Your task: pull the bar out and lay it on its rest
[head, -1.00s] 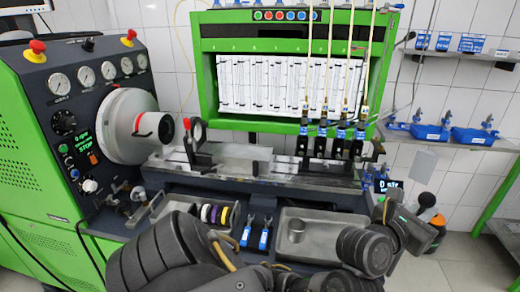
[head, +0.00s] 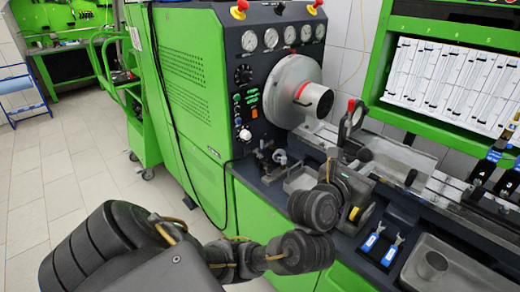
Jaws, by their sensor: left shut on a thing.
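My left arm reaches in from the lower left. Its gripper (head: 343,163) is at the front edge of the bench bed, just below the upright black ring with a red tip (head: 351,108). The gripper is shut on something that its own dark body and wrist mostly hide. I cannot make out the bar clearly, nor tell how much of it is out. The bar's rest cannot be picked out either. My right gripper is not in view.
The grey drum (head: 292,88) with its white-and-black hub stands left of the bed. The bed rail (head: 445,190) runs right. Blue-handled tools (head: 380,245) and a grey tray (head: 445,268) with a cup lie in front. Open floor is at left.

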